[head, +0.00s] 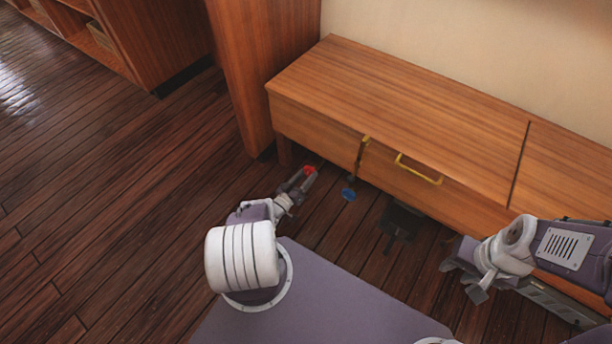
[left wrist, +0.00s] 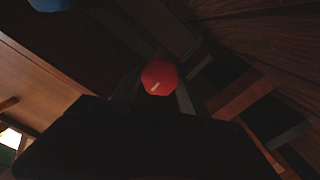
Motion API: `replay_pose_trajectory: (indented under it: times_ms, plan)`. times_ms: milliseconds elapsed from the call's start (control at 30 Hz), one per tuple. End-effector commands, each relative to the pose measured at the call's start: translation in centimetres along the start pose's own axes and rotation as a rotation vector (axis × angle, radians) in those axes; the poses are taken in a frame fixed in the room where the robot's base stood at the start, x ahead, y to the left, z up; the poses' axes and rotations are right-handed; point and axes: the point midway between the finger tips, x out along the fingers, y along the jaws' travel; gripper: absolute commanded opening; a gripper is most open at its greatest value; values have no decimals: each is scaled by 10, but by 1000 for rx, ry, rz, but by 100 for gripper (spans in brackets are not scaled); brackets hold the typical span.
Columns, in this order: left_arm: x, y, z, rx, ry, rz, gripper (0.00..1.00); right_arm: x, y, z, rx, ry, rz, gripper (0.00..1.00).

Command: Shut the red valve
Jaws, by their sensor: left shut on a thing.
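The red valve (head: 309,170) is a small red knob low beside the wooden cabinet's left front, just above the floor. My left gripper (head: 301,179) reaches it from below in the head view, with its fingers shut on the red valve. In the left wrist view the red valve (left wrist: 159,77) is a red knob with a short white mark, between the dark fingers. My right gripper (head: 468,268) is in front of the cabinet at the right, apart from the valve. Its finger gap does not show clearly.
A blue valve (head: 348,194) stands just right of the red one; it also shows in the left wrist view (left wrist: 50,4). The wooden cabinet (head: 390,110) has a yellow handle (head: 419,169). A dark object (head: 401,219) is below it. The floor at left is clear.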

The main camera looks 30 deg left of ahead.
Motion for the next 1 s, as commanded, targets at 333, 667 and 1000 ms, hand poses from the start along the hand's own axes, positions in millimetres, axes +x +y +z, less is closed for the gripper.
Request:
replay_pose_trajectory:
  times_ms: [333, 667, 1000]
  plan:
    - [0, 0, 0, 45, 0, 0, 11, -1, 0, 0, 0, 0, 0, 36]
    - [0, 0, 0, 46, 0, 0, 60, -1, 0, 0, 0, 0, 0, 36]
    - [0, 0, 0, 43, 0, 0, 73, -1, 0, 0, 0, 0, 0, 36]
